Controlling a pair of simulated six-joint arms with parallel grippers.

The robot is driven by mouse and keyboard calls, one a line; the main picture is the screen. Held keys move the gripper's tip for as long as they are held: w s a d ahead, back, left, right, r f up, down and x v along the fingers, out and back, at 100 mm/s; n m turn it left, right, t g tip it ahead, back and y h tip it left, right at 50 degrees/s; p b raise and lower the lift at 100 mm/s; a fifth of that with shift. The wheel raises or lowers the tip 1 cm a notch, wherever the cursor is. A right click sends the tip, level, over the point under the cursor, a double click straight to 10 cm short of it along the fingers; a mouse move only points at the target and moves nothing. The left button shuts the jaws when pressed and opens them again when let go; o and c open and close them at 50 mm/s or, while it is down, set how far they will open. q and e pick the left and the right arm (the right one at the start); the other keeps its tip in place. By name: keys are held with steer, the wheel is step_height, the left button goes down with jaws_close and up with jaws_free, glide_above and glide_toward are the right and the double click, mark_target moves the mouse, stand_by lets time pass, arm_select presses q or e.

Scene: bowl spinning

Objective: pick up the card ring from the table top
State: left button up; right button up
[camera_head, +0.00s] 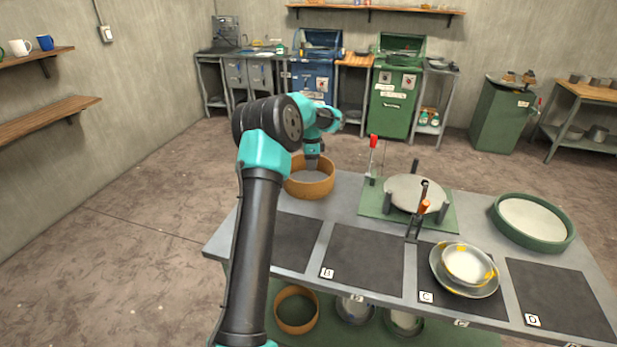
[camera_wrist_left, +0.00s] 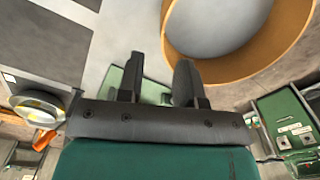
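The card ring (camera_head: 308,190), a tan open hoop, lies on the grey table top (camera_head: 343,200) near its far left corner. In the left wrist view the ring (camera_wrist_left: 285,48) fills the upper right, partly cut off by the frame edge. My left gripper (camera_head: 312,165) points down at the ring from above, its tip overlapping the ring's far side in the head view. In the wrist view the left gripper (camera_wrist_left: 158,80) is open with nothing held; one finger overlaps the ring's outline. I cannot tell whether they touch. My right gripper is not in view.
A second tan ring (camera_head: 279,318) lies on the lower shelf. Right of the card ring stand a green plate (camera_head: 450,221) with a round disc and red-handled clamps, stacked dishes (camera_head: 437,270) on a dark mat, and a green-rimmed tray (camera_head: 565,240). The dark mat B (camera_head: 362,262) is bare.

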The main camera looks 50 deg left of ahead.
arm_select(q)
glide_above(300, 190)
steer(key=w+d, duration=0.3)
step_height(300, 190, down, 7)
steer(key=shift+s+d+f, duration=0.1)
steer(key=shift+s+f, duration=0.05)
steer(key=shift+f, duration=0.1)
steer(key=shift+w+f, duration=0.15)
steer(key=shift+f, duration=1.2)
steer(key=shift+w+f, duration=0.1)
steer(key=shift+f, duration=1.2)
jaws_close()
